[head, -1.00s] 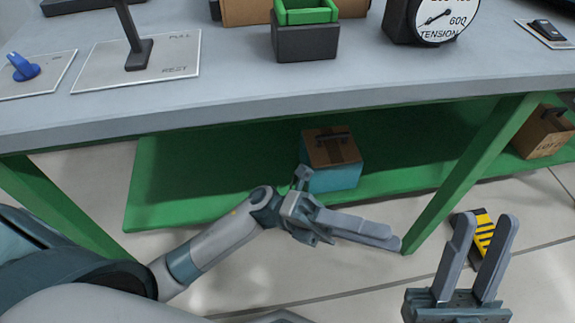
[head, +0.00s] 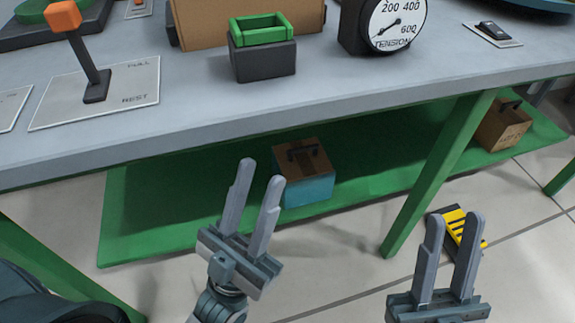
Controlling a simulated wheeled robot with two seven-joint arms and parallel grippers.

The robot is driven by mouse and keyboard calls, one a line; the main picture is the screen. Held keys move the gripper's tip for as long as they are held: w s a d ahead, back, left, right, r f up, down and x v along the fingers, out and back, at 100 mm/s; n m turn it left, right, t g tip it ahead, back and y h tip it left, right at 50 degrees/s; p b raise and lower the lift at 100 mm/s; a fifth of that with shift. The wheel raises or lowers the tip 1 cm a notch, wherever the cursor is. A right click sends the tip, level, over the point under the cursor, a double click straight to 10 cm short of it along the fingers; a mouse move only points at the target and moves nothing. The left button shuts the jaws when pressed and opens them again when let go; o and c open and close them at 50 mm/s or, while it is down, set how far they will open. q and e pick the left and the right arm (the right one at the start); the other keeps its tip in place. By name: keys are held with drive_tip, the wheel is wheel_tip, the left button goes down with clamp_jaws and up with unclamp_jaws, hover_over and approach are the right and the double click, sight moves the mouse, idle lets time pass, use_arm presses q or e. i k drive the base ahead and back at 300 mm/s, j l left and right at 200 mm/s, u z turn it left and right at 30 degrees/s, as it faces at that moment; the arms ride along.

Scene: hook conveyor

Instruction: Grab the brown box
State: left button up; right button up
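A box with a brown top, a dark handle and blue lower sides (head: 307,191) sits on the green lower shelf under the table. A brown box with a dark handle (head: 503,128) sits further right on the same shelf. A larger brown box (head: 205,25) stands on the tabletop, cut off by the top edge. My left gripper (head: 262,172) is open and empty, fingers up, in front of the shelf and just left of the blue-sided box in the picture.
The grey tabletop (head: 330,105) overhangs the green shelf (head: 150,220). A green table leg (head: 440,175) stands between the two shelf boxes. A yellow-and-black striped pedal-like item (head: 470,233) lies on the floor behind my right gripper. A lever, green-topped block and tension dial stand above.

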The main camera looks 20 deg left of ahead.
sight(504, 123)
drive_tip(key=i+l, duration=0.15)
drive_tip(key=l, duration=0.4)
drive_tip(key=i+l+u, duration=0.1)
drive_tip(key=l, duration=0.4)
drive_tip(key=i+l, duration=0.25)
drive_tip(key=l, duration=0.3)
drive_tip(key=i+l+u, duration=0.1)
drive_tip(key=l, duration=0.45)
drive_tip(key=i+l, duration=0.15)
drive_tip(key=l, duration=0.35)
drive_tip(key=i+l, duration=0.15)
drive_tip(key=l, duration=0.4)
drive_tip(key=i+l+u, duration=0.1)
drive_tip(key=l, duration=0.45)
drive_tip(key=i+l, duration=0.1)
drive_tip(key=l, duration=0.45)
drive_tip(key=i+l, duration=0.1)
drive_tip(key=i, duration=0.45)
drive_tip(key=j+u, duration=0.05)
